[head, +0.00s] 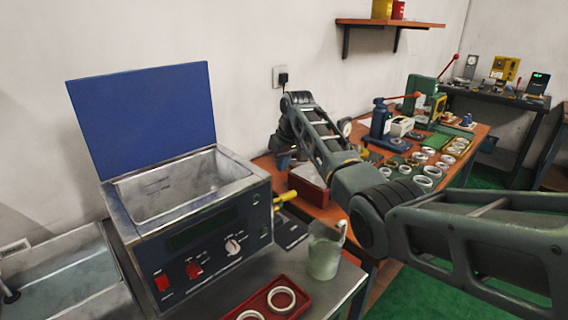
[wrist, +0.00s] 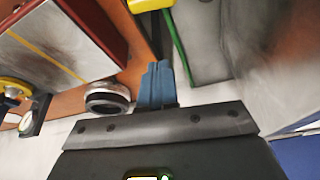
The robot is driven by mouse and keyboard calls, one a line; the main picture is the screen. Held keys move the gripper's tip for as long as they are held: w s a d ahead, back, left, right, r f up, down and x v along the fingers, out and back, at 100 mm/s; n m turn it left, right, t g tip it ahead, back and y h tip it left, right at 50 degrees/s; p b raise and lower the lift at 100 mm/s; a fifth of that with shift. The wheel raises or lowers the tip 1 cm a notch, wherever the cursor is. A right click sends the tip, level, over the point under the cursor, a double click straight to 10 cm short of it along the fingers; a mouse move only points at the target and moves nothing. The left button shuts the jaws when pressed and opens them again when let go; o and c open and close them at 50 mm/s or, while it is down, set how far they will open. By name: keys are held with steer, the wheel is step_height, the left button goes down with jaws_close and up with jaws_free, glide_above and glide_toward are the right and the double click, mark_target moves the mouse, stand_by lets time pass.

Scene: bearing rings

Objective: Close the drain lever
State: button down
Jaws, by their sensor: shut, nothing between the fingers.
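The drain lever (head: 286,198) has a yellow handle and sticks out to the right from the side wall of the metal cleaner tank (head: 205,225). In the wrist view a yellow piece, likely the lever's handle (wrist: 150,4), is cut off by the top edge. My gripper's blue fingers (wrist: 157,68) are together with nothing between them. They are apart from the yellow piece and point toward it. In the head view my wrist hangs behind the tank's right rear, above the lever; the fingertips are hard to make out there.
The tank's blue lid (head: 145,110) stands open. A glass beaker (head: 323,255) and a red tray (head: 270,303) with rings stand in front of the lever. A red bin (head: 308,186) lies behind it. A wooden bench (head: 470,150) holds a press and several rings.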

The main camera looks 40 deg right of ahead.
mark_target(281, 198)
step_height(281, 198, down, 7)
steer(key=s+p, duration=0.1)
steer(key=p, duration=0.1)
steer(key=shift+s, duration=0.3)
stand_by(0.6)
